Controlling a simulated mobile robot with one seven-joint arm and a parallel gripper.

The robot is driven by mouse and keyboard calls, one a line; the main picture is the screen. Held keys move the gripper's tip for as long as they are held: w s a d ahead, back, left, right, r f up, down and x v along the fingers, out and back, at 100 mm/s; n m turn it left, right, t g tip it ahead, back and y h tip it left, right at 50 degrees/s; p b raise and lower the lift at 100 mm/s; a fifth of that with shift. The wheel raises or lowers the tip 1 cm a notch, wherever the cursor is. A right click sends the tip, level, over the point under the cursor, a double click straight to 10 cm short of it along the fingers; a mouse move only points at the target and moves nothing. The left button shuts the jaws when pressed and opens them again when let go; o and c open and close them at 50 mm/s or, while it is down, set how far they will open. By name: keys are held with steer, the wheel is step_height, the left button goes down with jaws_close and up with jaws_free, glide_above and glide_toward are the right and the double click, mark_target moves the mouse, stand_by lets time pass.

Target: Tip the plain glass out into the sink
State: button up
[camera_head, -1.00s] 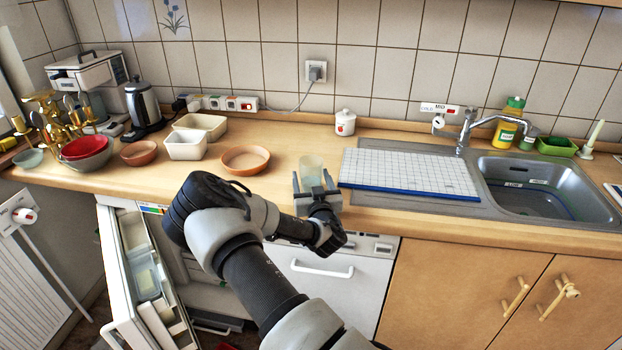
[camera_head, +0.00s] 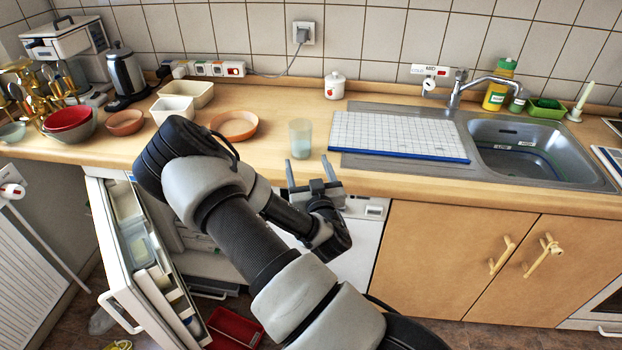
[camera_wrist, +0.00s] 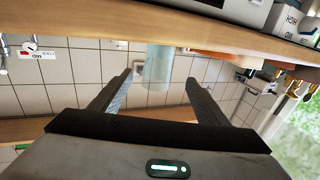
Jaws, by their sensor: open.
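The plain glass (camera_head: 301,138) stands upright on the wooden counter, left of the drainboard. It is clear, with a faint bluish tint low down; I cannot tell whether it holds liquid. My gripper (camera_head: 308,164) is open and empty at the counter's front edge, just in front of the glass, fingers pointing toward it. In the wrist view, which appears upside down, the glass (camera_wrist: 158,66) shows beyond and between the open fingertips (camera_wrist: 158,80), apart from them. The steel sink (camera_head: 597,180) is at the right, its basin open.
A white gridded board (camera_head: 395,137) with a blue edge lies on the drainboard between glass and sink. The tap (camera_head: 490,80) reaches over the basin. A terracotta dish (camera_head: 234,125) stands left of the glass.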

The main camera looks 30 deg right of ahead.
steer(key=s+a+r+m+g+y, duration=0.2)
steer(key=s+a+r+g+y, duration=0.2)
steer(key=s+a+r+g, duration=0.65)
steer(key=s+a+r+n, duration=0.2)
steer(key=s+r, duration=0.3)
steer(key=s, duration=0.4)
steer(key=s+a+r+n+g, duration=0.1)
steer(key=s+a+r+n, duration=0.1)
steer(key=s+r, duration=0.3)
steer(key=s+a, duration=0.1)
steer(key=s, duration=0.3)
steer(key=shift+s+a+n, duration=0.3)
steer(key=shift+a+n, duration=0.05)
steer(key=shift+n, duration=0.05)
steer(key=shift+r, duration=0.2)
